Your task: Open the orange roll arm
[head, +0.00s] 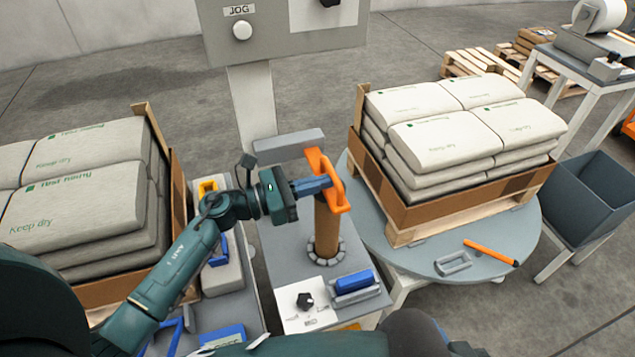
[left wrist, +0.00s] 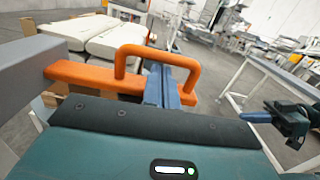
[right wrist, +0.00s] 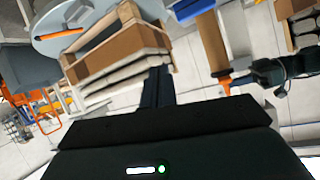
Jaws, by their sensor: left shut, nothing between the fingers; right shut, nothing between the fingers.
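The orange roll arm (head: 325,172) sits at the top of an upright brown roll (head: 327,228) in the head view. It reaches from a grey block, and in the left wrist view the orange bar (left wrist: 85,75) carries a raised loop handle (left wrist: 130,50). My left gripper (head: 328,184) is shut and empty. Its blue fingers (left wrist: 170,88) lie at the bar close beside the handle; whether they touch it I cannot tell. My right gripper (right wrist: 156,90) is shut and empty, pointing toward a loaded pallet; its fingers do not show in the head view.
A round grey turntable (head: 490,268) bears a pallet of white sacks (head: 450,140), with an orange-handled tool (head: 490,252) on it. A control panel with a black knob (head: 305,300) and a blue block (head: 354,281) are in front of the roll. A second sack stack (head: 80,205) stands left.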

